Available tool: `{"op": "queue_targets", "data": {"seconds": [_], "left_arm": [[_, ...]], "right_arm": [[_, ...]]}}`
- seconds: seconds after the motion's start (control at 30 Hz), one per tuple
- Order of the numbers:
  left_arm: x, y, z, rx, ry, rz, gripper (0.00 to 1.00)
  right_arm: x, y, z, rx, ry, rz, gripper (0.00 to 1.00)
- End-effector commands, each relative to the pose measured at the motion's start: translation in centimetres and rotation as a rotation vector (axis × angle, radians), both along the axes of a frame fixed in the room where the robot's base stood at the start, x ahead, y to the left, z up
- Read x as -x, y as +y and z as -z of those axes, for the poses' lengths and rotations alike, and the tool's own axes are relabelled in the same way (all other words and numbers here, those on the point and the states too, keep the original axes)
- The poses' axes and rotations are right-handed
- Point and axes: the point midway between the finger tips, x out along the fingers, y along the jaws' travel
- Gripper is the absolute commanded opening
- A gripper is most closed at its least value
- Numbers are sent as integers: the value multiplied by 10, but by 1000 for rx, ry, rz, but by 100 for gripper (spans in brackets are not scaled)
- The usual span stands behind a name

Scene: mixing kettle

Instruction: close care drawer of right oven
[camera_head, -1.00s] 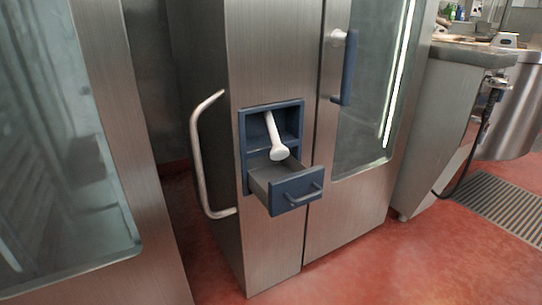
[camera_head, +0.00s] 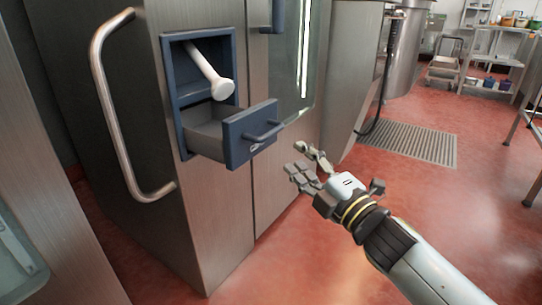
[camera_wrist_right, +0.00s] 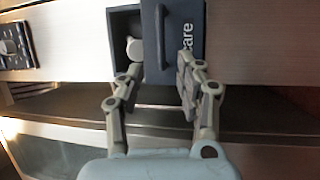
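The care drawer (camera_head: 243,137) of the right oven (camera_head: 215,210) is pulled out, with a dark blue front and a bar handle (camera_head: 263,132). A white nozzle (camera_head: 212,72) hangs in the blue recess above it. My right gripper (camera_head: 312,165) is open and empty, to the right of the drawer front and apart from it. In the right wrist view the drawer front (camera_wrist_right: 181,30), with the word "care", lies beyond the open fingers (camera_wrist_right: 155,85). My left gripper is not in view.
A long curved metal handle (camera_head: 117,110) stands out from the oven's left side. A floor grate (camera_head: 410,142) lies at right. Red floor (camera_head: 300,270) in front of the oven is clear. Shelves (camera_head: 490,70) stand far back right.

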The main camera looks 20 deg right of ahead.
Motion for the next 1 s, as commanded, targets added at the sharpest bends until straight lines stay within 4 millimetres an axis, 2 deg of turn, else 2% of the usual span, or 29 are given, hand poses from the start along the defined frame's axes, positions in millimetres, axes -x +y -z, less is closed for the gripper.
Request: {"op": "queue_targets", "data": {"seconds": [0.03, 0.17, 0.6, 0.8, 1.0], "left_arm": [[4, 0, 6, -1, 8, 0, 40], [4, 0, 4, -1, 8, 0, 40], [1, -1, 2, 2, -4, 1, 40], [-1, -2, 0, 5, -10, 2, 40], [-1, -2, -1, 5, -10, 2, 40]], "right_arm": [[-2, 0, 5, -1, 0, 0, 36], [-14, 3, -2, -3, -6, 1, 36], [-90, 23, -13, -6, -2, 1, 36], [-104, 27, -15, -5, 1, 1, 36], [-106, 27, -16, -5, 1, 1, 36]]}}
